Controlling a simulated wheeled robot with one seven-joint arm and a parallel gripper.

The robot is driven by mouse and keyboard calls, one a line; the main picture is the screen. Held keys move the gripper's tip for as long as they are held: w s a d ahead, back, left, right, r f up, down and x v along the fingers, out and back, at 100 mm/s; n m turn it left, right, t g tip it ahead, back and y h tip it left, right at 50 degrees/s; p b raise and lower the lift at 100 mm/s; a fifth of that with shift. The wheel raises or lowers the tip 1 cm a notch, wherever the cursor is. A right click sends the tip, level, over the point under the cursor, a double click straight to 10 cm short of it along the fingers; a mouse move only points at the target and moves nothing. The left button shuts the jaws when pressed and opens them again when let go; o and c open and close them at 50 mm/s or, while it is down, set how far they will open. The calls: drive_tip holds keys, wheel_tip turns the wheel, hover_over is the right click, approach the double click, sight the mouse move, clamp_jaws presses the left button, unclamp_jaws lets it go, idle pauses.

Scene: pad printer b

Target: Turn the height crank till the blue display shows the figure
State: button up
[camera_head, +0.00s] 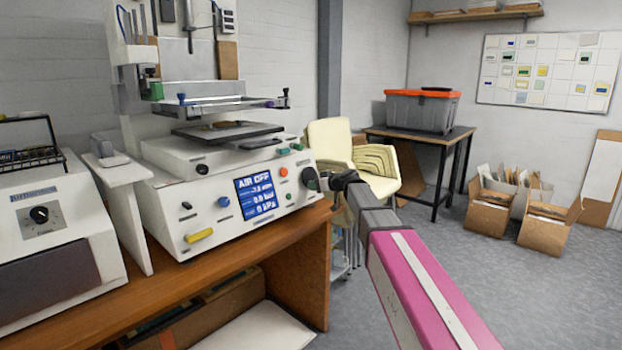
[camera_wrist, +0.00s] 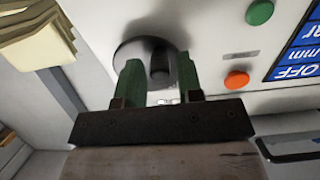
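The blue display (camera_head: 256,195) on the pad printer's front reads "AIR OFF" above small mm, bar and kPa lines; their figures are too small to read surely. It shows upside down and cut off in the wrist view (camera_wrist: 300,50). The black round crank (camera_head: 310,179) is at the panel's right end. In the wrist view, the dark crank disc (camera_wrist: 130,55) has a knob (camera_wrist: 160,68) standing out from it. My gripper (camera_wrist: 159,75) has its two green fingers apart, one on each side of the knob, with gaps showing. In the head view my gripper (camera_head: 342,180) is just right of the crank.
A green button (camera_wrist: 260,12) and an orange button (camera_wrist: 236,80) are near the crank. The printer (camera_head: 205,215) stands on a wooden bench (camera_head: 290,245). Cream chairs (camera_head: 375,165) stand behind my arm. Open floor lies to the right.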

drive_tip(key=shift+c, duration=0.3)
drive_tip(key=c, duration=0.3)
drive_tip(key=shift+w+d+f, duration=0.25)
drive_tip(key=shift+w+d, duration=0.2)
drive_tip(key=shift+d, duration=0.05)
drive_tip(key=shift+c, duration=0.2)
drive_tip(key=shift+w+d, duration=0.4)
drive_tip(key=shift+w, duration=0.25)
drive_tip(key=shift+w+d+r, duration=0.25)
drive_tip(key=shift+w+d, duration=0.1)
drive_tip(key=shift+w, duration=0.05)
